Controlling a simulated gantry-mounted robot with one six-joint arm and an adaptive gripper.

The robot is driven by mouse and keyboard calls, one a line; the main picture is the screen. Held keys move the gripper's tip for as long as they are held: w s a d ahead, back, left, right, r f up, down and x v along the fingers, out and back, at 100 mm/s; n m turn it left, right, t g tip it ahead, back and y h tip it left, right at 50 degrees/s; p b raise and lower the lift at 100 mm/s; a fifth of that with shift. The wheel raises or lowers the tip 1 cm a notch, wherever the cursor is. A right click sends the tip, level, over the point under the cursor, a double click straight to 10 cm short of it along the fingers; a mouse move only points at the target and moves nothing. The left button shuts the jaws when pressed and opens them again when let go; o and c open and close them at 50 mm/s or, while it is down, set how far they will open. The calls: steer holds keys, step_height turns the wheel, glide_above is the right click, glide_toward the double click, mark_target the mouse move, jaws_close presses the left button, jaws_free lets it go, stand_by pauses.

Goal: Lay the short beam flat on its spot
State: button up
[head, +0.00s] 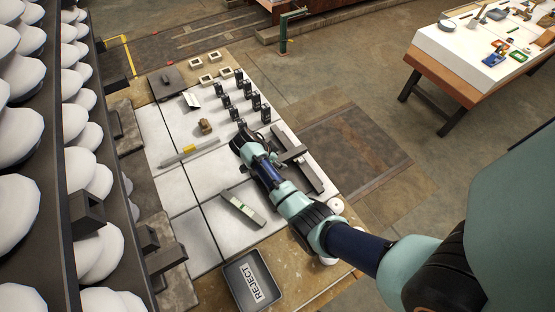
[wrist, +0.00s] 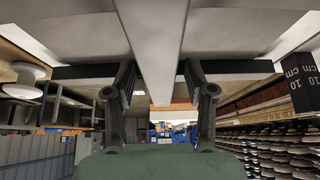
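My gripper (head: 272,160) is low over the right part of the worktable. In the wrist view its two fingers (wrist: 160,75) stand close on either side of a pale grey bar, which I take to be the short beam (wrist: 160,30). They appear shut on it. In the head view a short grey bar (head: 292,154) sticks out past the gripper and crosses a long dark piece (head: 311,175). Whether the two touch is not clear. The wrist hides the rest of the bar, and I see no marked spot for it.
Several small black blocks (head: 244,90) stand behind the gripper. A level-like bar with a green mark (head: 242,208), a bar with a yellow part (head: 190,149) and a brown block (head: 205,126) lie left. A reject tray (head: 235,277) is in front. Insulator racks (head: 85,150) line the left.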

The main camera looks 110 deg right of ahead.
steer(key=p+v, duration=0.2)
steer(key=v, duration=1.1)
steer(key=shift+s+p, duration=0.25)
steer(key=shift+p, duration=0.15)
steer(key=shift+d, duration=0.1)
